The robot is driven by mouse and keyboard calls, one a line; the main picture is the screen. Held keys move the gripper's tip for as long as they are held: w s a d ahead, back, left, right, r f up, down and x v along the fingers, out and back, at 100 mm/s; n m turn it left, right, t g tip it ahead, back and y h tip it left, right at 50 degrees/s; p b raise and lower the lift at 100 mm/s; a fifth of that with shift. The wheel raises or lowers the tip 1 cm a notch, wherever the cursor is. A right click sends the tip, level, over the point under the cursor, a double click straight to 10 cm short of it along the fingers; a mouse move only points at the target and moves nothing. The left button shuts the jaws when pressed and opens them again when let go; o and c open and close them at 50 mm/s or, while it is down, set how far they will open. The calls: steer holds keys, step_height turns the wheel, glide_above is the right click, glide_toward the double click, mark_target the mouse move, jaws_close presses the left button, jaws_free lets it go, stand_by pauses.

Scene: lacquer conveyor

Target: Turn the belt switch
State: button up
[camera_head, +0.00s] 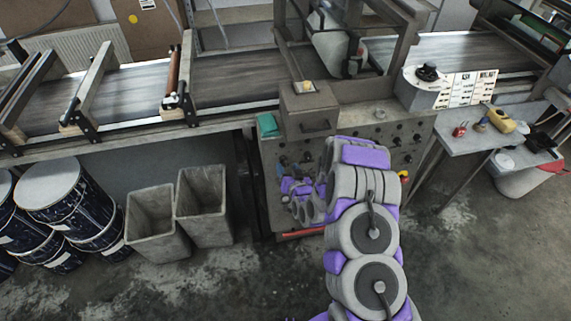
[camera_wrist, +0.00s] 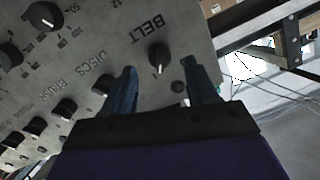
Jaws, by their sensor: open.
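The belt switch (camera_wrist: 159,58) is a black knob with a white pointer line, beside the printed word BELT on a grey control panel (camera_wrist: 185,22). My gripper (camera_wrist: 158,72) is open, and the knob shows between and just beyond its two dark fingertips. I cannot tell whether either finger touches it. In the head view my arm reaches to the front of the control cabinet (camera_head: 350,118), and the gripper (camera_head: 300,190) is near its left knobs. The belt switch cannot be made out there.
Other knobs, including one on the DISCS row (camera_wrist: 102,84) and a dial (camera_wrist: 42,16), sit close by on the panel. The conveyor (camera_head: 235,78) runs behind the cabinet. Two grey bins (camera_head: 203,205) and dark blue drums (camera_head: 75,205) stand left. A side table (camera_head: 465,138) stands right.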

steer(key=p+v, duration=0.7)
steer(key=v, duration=0.6)
steer(key=shift+s+p, duration=0.35)
steer(key=shift+d, duration=0.15)
